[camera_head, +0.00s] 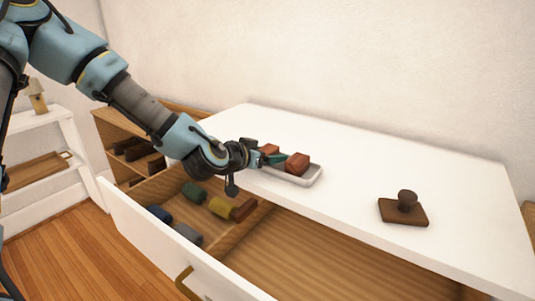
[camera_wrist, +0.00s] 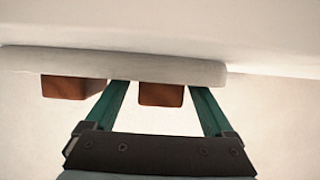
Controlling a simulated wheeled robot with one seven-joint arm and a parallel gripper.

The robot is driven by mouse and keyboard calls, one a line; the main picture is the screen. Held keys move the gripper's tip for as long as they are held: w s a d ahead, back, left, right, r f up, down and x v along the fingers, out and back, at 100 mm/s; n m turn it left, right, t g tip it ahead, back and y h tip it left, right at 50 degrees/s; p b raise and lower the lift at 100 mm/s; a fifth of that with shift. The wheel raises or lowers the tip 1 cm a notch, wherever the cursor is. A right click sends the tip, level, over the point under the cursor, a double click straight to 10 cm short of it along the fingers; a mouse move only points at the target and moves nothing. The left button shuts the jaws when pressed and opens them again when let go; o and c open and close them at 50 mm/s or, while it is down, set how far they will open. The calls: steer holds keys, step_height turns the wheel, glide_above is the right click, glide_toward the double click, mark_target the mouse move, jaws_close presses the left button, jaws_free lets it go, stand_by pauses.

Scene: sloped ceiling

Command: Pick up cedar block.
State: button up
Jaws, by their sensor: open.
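Two reddish-brown blocks sit in a small white tray (camera_head: 312,178) on the white top: a nearer block (camera_head: 297,163) and a farther block (camera_head: 269,149). I cannot tell by label which is cedar. My gripper (camera_head: 273,157) reaches in from the left at the tray, with its green fingers by the blocks. In the wrist view, my gripper (camera_wrist: 158,88) is open, with one block (camera_wrist: 161,96) between the fingers and apart from both. The other block (camera_wrist: 70,87) lies left of the left finger.
An open drawer (camera_head: 150,235) below holds several coloured cylinders (camera_head: 220,207). A dark brown stamp-like piece with a knob (camera_head: 403,210) stands on the white top (camera_head: 370,170) at right. The top between is clear. A wall rises behind. A white shelf (camera_head: 45,145) is at left.

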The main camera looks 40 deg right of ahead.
jaws_close()
stand_by(0.7)
steer(key=shift+r, duration=0.15)
